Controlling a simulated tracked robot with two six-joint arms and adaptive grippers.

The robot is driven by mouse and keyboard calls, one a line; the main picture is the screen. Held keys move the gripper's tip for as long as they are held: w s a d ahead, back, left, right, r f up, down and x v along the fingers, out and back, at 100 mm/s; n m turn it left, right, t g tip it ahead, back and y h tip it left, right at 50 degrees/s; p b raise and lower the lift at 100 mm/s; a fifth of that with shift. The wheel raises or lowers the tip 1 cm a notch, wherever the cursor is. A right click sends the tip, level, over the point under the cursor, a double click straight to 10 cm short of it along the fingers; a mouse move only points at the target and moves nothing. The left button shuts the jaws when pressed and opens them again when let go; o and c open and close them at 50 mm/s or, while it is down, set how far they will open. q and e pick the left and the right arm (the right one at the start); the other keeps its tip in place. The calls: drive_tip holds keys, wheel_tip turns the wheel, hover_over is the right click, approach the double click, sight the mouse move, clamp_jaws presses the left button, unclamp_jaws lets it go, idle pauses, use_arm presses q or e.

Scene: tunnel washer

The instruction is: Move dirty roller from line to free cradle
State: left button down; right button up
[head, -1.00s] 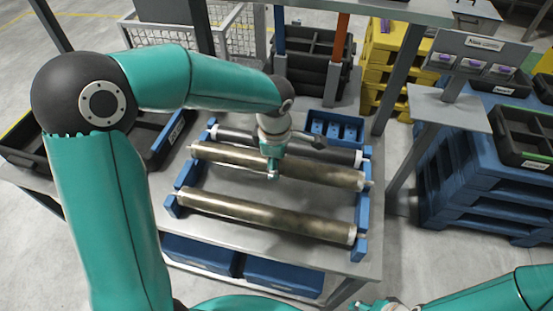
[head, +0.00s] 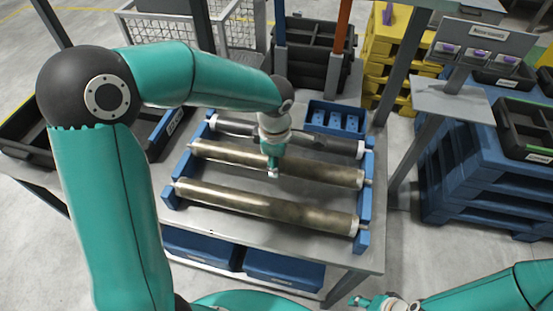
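Three long rollers lie parallel across blue cradle supports (head: 366,200) on a grey table. The front roller (head: 265,205) is brownish and stained. The middle roller (head: 225,154) is also brownish and stained. The back roller (head: 236,127) is dark grey with pale ends and looks cleaner. My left gripper (head: 271,170) points down at the middle of the middle roller. It appears shut around it, with one finger showing on the near side; the far finger is hidden. I cannot tell whether this roller touches its supports. My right gripper (head: 360,301) is at the bottom edge, away from the rollers, its fingers unclear.
A blue bin (head: 336,117) stands behind the rollers, with black crates (head: 318,45) beyond. A grey stand with a sign (head: 484,48) and stacked blue pallets (head: 480,190) are at the right. Blue bins (head: 285,271) sit below the tabletop. My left arm crosses above the left side.

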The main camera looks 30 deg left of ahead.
use_arm(q)
drive_tip(key=shift+f, duration=0.1)
idle(0.4)
drive_tip(key=shift+f+b, duration=0.8)
drive_tip(key=shift+b, duration=0.35)
drive_tip(key=shift+c, duration=2)
unclamp_jaws()
